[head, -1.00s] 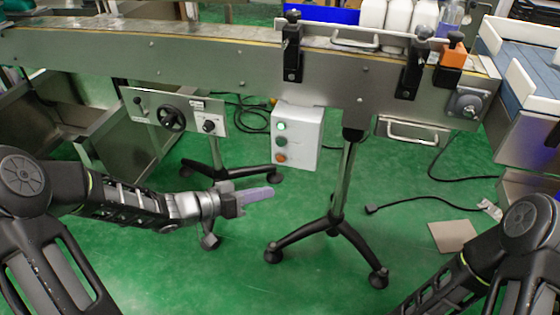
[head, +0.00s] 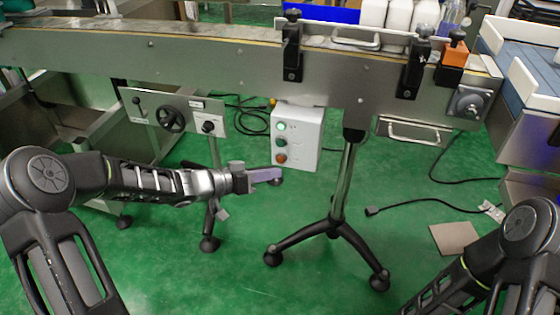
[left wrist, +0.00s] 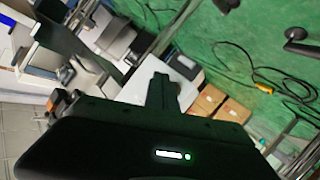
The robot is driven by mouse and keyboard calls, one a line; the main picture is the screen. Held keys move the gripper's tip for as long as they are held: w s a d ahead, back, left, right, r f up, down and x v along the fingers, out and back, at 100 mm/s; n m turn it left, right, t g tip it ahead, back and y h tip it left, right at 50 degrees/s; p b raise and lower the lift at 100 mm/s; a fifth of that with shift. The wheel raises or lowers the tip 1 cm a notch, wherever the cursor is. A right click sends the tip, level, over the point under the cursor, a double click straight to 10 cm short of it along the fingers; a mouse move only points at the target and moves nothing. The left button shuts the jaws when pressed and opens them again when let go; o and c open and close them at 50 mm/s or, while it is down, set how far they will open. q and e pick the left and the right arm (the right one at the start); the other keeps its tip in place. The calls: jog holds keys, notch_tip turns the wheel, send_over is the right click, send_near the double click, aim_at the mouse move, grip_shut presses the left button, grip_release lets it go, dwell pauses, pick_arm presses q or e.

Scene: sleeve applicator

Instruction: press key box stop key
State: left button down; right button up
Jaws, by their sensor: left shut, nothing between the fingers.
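The white key box (head: 306,150) hangs under the conveyor in the head view. Its front has three round keys in a column: a pale lit one on top, a green one in the middle and a red-orange key (head: 281,159) at the bottom. My left gripper (head: 276,175) is shut and empty, its purple fingers pointing right at the lower left corner of the box, just below the red-orange key. Whether it touches the box I cannot tell. In the left wrist view the dark gripper (left wrist: 161,82) fills the lower middle, and I cannot make out the keys. My right gripper is out of view.
The conveyor (head: 230,65) runs across above the box. A panel with a black handwheel (head: 171,119) is at its left. A tripod stand (head: 341,190) stands right of the box. Cables lie on the green floor, which is open in front.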

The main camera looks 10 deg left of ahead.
pick_arm(q)
jog(key=shift+w, duration=0.7)
dwell(1.6)
jog(key=shift+w+d+p, duration=0.1)
jog(key=shift+w+p, duration=0.3)
jog(key=shift+p, duration=0.3)
jog(key=shift+w+p, duration=0.35)
jog(key=shift+w, duration=0.05)
jog(key=shift+s+r, duration=0.1)
jog(key=shift+s, duration=0.05)
dwell(0.5)
jog(key=shift+s+p, duration=0.35)
jog(key=shift+s, duration=0.3)
